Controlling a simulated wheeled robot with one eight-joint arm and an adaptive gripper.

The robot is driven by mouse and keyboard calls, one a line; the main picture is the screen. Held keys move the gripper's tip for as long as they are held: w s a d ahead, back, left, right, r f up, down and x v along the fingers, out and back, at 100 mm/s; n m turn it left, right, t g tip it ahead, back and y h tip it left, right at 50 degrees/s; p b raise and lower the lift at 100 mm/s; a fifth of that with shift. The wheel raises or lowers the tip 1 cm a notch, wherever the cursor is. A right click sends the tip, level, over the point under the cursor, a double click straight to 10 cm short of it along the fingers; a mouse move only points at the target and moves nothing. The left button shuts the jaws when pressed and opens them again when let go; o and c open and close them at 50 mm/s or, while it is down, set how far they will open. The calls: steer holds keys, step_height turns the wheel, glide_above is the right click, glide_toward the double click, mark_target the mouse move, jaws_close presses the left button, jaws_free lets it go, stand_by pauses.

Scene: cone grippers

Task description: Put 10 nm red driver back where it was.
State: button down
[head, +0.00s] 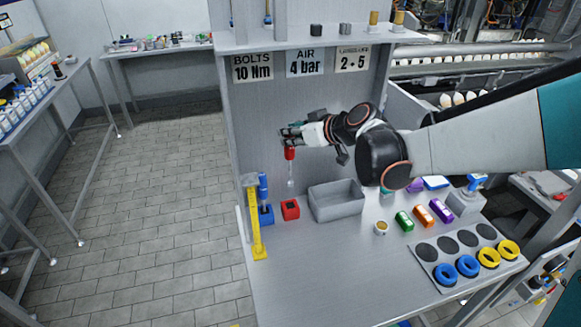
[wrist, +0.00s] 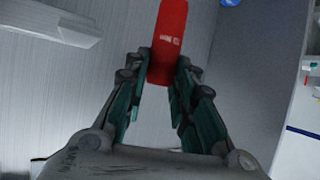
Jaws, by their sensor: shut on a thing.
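My gripper (head: 291,136) is shut on the red driver (head: 290,153) and holds it in the air above the workbench (head: 300,285). The driver hangs about upright, its thin shaft pointing down. In the wrist view, the fingers (wrist: 160,78) close on the red driver handle (wrist: 169,38), which has small white print too blurred to read. The red holder (head: 290,209), a small block with a dark top, stands empty on the bench, below the driver. The driver tip is above it, apart from it.
A blue driver (head: 263,187) stands in a blue holder (head: 266,215) left of the red one, beside a yellow upright piece (head: 255,225). A grey bin (head: 338,203) stands right of the red holder. Coloured parts fill the bench's right side; the front left is clear.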

mark_target(290, 160)
step_height(290, 160, down, 13)
steer(key=b, duration=0.3)
steer(key=shift+r, duration=0.2)
steer(key=c, duration=1.8)
jaws_free()
steer(key=shift+f, duration=0.2)
steer(key=o, duration=0.5)
steer(key=shift+c, duration=0.2)
steer(key=shift+r, duration=0.1)
